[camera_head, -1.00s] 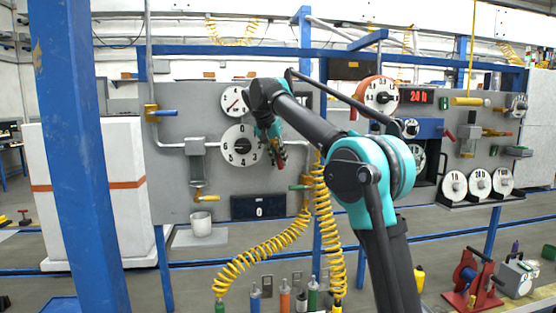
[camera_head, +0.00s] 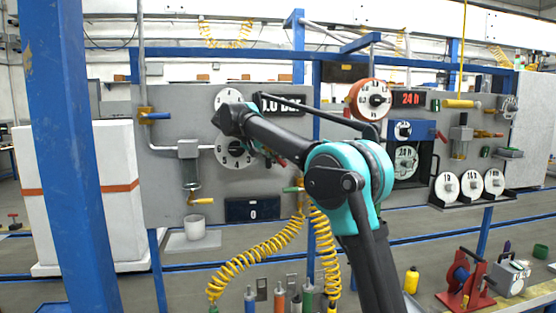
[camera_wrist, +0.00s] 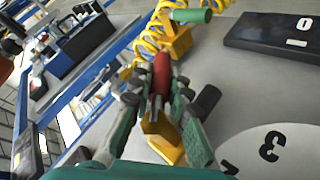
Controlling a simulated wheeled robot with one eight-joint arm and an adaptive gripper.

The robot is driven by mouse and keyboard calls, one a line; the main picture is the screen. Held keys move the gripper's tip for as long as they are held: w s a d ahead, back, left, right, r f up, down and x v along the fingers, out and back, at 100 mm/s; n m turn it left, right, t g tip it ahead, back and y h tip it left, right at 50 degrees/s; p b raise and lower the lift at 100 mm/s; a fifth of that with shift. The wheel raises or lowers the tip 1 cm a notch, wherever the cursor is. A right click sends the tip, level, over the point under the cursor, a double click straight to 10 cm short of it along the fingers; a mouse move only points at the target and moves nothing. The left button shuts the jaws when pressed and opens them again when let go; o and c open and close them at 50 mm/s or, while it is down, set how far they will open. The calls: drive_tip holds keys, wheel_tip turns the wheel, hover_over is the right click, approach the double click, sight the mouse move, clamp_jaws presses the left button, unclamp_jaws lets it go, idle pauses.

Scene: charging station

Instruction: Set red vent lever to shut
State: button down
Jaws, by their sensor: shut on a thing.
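The red vent lever (camera_wrist: 161,70) has a red handle and a yellow body (camera_wrist: 160,135) fixed to the grey panel. In the wrist view my gripper (camera_wrist: 157,97) is shut on the red handle, with a finger on each side of it. The handle points up in that picture, away from the yellow body. In the head view a small piece of the red lever (camera_head: 281,162) shows beside my dark arm link, right of the lower white dial. My arm hides most of the gripper and the yellow body there.
A green-handled yellow valve (camera_wrist: 190,16) with coiled yellow hose is close by in the wrist view. A dark display reading 0 (camera_wrist: 275,35) and a white dial (camera_wrist: 270,150) are on the panel. The blue post (camera_head: 70,150) stands at the left.

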drive_tip(key=c, duration=1.4)
unclamp_jaws()
drive_tip(key=shift+c, duration=0.2)
drive_tip(key=v, duration=1.2)
drive_tip(key=shift+f, duration=0.1)
